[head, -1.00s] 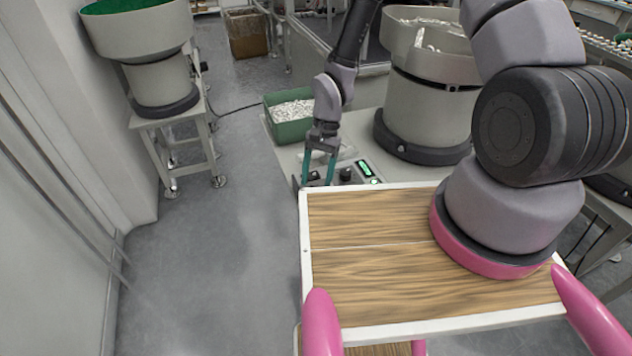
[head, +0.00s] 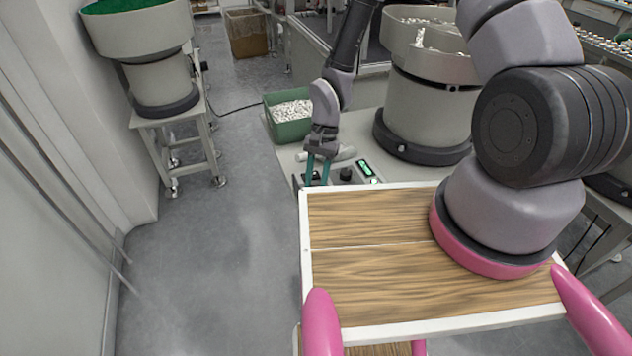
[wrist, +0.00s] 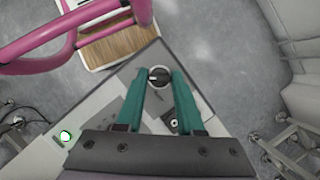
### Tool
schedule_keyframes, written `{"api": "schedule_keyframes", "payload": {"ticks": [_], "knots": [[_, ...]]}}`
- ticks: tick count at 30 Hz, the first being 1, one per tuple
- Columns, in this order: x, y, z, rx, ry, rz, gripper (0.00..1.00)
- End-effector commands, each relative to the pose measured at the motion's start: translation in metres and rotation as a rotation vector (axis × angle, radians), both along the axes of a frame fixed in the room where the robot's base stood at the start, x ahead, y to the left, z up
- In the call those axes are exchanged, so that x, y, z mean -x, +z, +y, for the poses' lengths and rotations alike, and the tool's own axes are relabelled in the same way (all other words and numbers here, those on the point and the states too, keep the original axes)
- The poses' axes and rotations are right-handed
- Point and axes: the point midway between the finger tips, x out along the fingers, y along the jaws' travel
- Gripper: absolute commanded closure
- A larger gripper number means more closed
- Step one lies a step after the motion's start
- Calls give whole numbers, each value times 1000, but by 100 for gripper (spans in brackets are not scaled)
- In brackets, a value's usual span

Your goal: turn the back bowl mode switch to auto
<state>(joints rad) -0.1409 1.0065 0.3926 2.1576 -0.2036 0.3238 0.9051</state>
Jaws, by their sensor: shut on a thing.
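My gripper (head: 318,180) reaches down to the control panel of the back bowl, beyond the wooden-topped cart. Its two teal fingers stand one on each side of a small round black switch knob (wrist: 159,76) and are shut on it, as the wrist view shows. A pale mark on the knob points roughly left in that view. The knob is mostly hidden by the fingers in the head view. A second black knob (head: 346,174) and a green-lit display (head: 365,168) sit to the right on the panel. The switch's labels are too small to read.
The bowl feeder (head: 425,110) stands right behind the panel. A green bin (head: 290,130) of white parts is on the bench beyond. The wooden cart top (head: 380,215) is in front, with pink rails (wrist: 60,45) close by. Floor is open on the left.

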Motion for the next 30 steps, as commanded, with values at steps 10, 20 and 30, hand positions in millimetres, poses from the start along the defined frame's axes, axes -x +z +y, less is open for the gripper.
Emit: {"api": "schedule_keyframes", "payload": {"ticks": [10, 20, 30], "knots": [[-1, 0, 2, 1, 238, -2, 100], [-1, 1, 4, 2, 552, -2, 100], [-1, 1, 6, 1, 877, -3, 100]]}}
